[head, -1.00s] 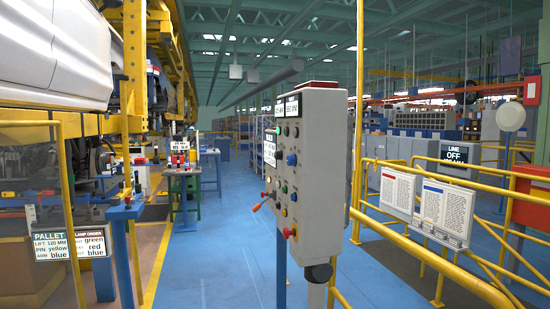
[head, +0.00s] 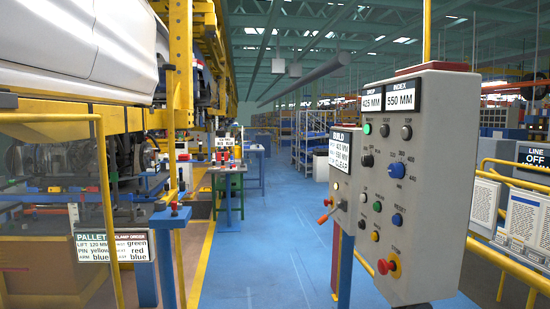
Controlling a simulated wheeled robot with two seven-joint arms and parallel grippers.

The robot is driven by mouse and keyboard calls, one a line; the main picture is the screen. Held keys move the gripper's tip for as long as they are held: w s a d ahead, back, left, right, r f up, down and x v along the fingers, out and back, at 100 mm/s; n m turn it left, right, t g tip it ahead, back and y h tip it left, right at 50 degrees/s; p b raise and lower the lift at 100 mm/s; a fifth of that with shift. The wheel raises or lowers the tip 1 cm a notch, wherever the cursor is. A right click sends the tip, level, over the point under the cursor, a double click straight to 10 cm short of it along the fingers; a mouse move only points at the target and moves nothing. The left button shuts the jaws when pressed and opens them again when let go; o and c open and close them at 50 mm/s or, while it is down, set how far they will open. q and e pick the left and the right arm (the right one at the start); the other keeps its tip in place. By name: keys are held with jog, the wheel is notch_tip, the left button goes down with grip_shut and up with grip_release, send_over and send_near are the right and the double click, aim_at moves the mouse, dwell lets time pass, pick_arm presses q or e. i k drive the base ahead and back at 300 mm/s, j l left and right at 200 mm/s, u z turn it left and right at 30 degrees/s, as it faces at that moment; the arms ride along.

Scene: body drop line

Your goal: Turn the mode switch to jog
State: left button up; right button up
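A grey control box (head: 430,190) stands close at the right, its front face turned partly towards me. Its upper row holds a green lamp (head: 367,129) and two dark round controls (head: 384,131) (head: 406,132). Below are a black selector knob (head: 367,160) and a blue dial (head: 396,170) with numbers beside it. Several small buttons sit lower, including a blue one (head: 397,219). A red stop button on a yellow base (head: 386,266) is at the bottom. The small labels are too blurred to tell which control is the mode switch. Neither gripper is in view.
A second, smaller grey box (head: 340,190) with a BUILD sign and an orange lever stands just behind on the left. Yellow railings (head: 500,255) run at the right. Blue floor (head: 270,230) is open down the middle. A pallet sign (head: 110,247) hangs at left.

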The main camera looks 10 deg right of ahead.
aim_at(366, 160)
jog(key=i+j, duration=0.1)
jog(key=i, duration=0.55)
jog(key=i+j+u, duration=0.15)
jog(key=i, duration=0.55)
jog(key=i+z, duration=0.25)
jog(key=z, duration=0.15)
jog(key=i+j+z, duration=0.2)
jog(key=z, duration=0.2)
jog(key=i+j+z, duration=0.2)
jog(key=z, duration=0.2)
jog(key=i+j+z, duration=0.4)
jog(key=k+l, duration=0.1)
